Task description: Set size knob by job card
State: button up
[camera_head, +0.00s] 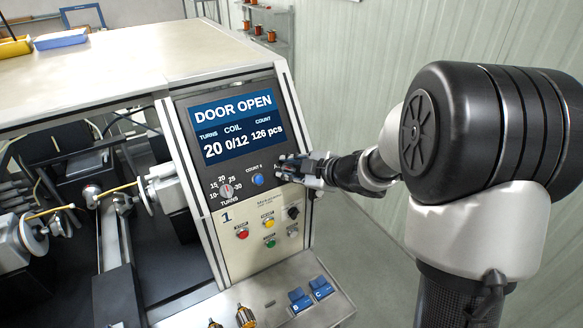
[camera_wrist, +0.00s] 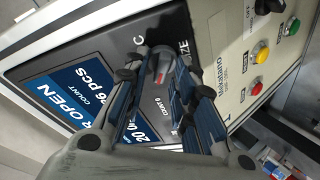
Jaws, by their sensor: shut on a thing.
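The size knob (camera_wrist: 162,66) is a small grey knob with a reddish mark, on the dark panel of the winding machine. Part of its label and a letter C show beside it in the wrist view. My gripper (camera_wrist: 160,72) is shut on it, one blue-black finger on each side. In the head view my gripper (camera_head: 286,168) reaches the panel from the right and hides the knob, so its setting is unclear there. The screen (camera_head: 233,125) reads DOOR OPEN, turns 20, coil 0/12, count 126 pcs. I cannot make out a job card.
The turns knob (camera_head: 227,190) and a blue count button (camera_head: 257,180) are left of my gripper. Red (camera_head: 242,233), yellow and green buttons and a black switch (camera_head: 293,212) lie below. Blue pieces marked B (camera_head: 300,298) and C (camera_head: 321,288) are on the front ledge.

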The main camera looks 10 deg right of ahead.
jog(key=shift+n, duration=0.4)
jog(key=o, duration=0.7)
jog(key=shift+s, duration=0.1)
jog(key=v, duration=1.2)
